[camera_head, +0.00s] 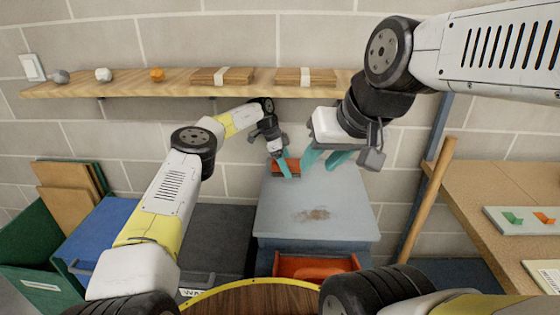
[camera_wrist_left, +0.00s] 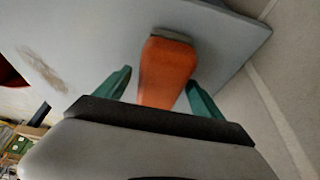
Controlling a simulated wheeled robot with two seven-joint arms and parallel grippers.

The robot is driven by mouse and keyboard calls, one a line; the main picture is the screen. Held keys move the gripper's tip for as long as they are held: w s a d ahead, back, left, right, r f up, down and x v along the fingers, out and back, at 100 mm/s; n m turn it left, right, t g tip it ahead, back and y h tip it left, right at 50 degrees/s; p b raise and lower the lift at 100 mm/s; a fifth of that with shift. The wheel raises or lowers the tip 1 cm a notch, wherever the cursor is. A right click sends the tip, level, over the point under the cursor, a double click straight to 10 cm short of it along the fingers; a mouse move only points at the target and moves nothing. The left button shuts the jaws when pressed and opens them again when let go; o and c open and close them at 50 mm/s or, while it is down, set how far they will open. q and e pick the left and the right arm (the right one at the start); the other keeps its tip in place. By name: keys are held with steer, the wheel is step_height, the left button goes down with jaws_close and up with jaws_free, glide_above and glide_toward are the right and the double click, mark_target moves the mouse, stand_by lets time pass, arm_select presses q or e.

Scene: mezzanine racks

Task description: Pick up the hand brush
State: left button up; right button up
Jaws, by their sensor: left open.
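The hand brush, an orange body with a grey-brown edge, lies on the grey cabinet top (camera_head: 315,195) near its back left. It shows in the head view (camera_head: 289,167), partly hidden by my left gripper (camera_head: 283,167). In the left wrist view the brush (camera_wrist_left: 166,70) lies between the two teal fingers of my left gripper (camera_wrist_left: 160,88). These are open, with a gap on each side of the brush. My right gripper (camera_head: 326,158), with teal fingers apart, hangs empty to the right of the brush, above the cabinet's back edge.
A wooden wall shelf (camera_head: 180,82) with small knobs and wood stacks runs above the cabinet. A wooden table (camera_head: 490,190) is at right. Blue (camera_head: 95,240) and green boxes (camera_head: 35,240) are at left.

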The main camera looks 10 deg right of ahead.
arm_select(q)
steer(key=shift+f, duration=0.2)
stand_by(0.3)
steer(key=c, duration=1.4)
steer(key=shift+c, duration=0.8)
steer(key=shift+r, duration=0.2)
